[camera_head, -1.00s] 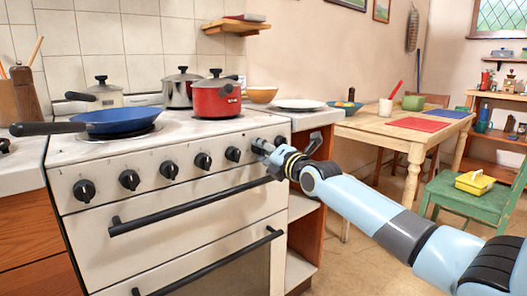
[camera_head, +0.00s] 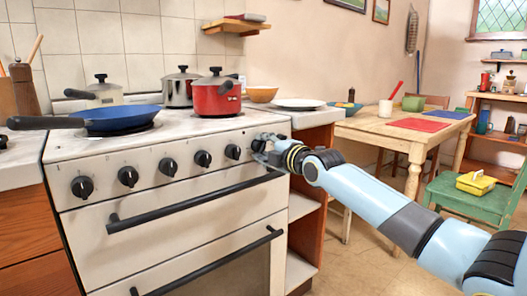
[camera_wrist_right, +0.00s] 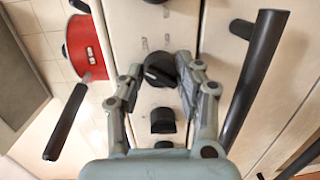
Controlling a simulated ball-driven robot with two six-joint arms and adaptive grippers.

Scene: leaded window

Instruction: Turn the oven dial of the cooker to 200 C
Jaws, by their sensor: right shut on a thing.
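The white cooker (camera_head: 170,205) has a row of several black dials on its front panel. My right gripper (camera_head: 262,150) is at the right end of this row in the head view. In the right wrist view my right gripper (camera_wrist_right: 165,72) has its two fingers on either side of a black dial (camera_wrist_right: 160,69), shut on it. A pale line shows on that dial; I cannot read any temperature marks. Another black dial (camera_wrist_right: 163,121) sits nearer the palm. The gripper partly hides the held dial in the head view. My left gripper is not in view.
A black oven handle (camera_head: 195,200) runs below the dials, close to the gripper's side in the wrist view (camera_wrist_right: 255,75). A blue pan (camera_head: 118,118) and a red pot (camera_head: 217,98) stand on the hob. A wooden table (camera_head: 385,128) is to the right.

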